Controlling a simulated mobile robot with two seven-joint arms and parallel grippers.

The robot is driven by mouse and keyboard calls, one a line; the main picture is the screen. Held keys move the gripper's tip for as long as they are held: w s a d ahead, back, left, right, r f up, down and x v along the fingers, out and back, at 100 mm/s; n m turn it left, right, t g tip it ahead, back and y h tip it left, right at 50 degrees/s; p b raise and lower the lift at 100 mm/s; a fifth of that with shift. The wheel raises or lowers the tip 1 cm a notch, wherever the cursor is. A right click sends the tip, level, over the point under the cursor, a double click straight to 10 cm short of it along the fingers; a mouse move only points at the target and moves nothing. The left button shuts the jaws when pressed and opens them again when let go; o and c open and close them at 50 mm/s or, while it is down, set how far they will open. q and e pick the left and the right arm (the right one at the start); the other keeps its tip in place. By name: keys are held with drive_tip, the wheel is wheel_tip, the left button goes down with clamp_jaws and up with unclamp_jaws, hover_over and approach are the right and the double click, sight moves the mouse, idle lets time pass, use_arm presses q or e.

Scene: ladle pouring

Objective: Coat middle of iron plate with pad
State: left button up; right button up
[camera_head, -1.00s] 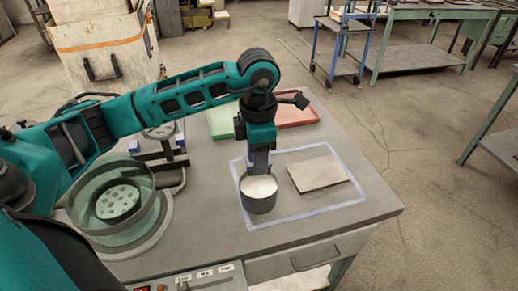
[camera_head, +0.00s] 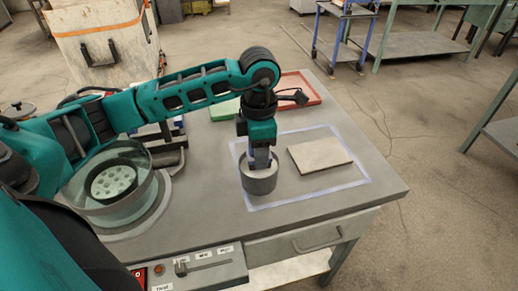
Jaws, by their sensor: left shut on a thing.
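The iron plate (camera_head: 321,155), a flat grey-beige slab, lies on the table inside a pale blue-white outlined rectangle. A dark round cup (camera_head: 260,184) with whitish contents stands left of the plate, inside the outline. My left gripper (camera_head: 261,160) points straight down at the cup, its tip reaching into the opening. It is shut on the pad, which is mostly hidden between the fingers and by the cup rim. The plate's top looks bare. My right gripper is not in view.
The grey table (camera_head: 220,235) holds a glass-walled round device (camera_head: 112,187) at left, with a red tray (camera_head: 300,88) and a green tray (camera_head: 224,110) behind my arm. A control panel (camera_head: 190,272) is at the front edge. The table right of the plate is clear.

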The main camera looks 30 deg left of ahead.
use_arm(q)
drive_tip(key=shift+f+b, duration=0.6)
idle(1.8)
drive_tip(key=shift+r+p, duration=1.6)
drive_tip(key=shift+r, duration=0.75)
drive_tip(key=shift+r+p, duration=0.55)
drive_tip(key=shift+r, duration=0.7)
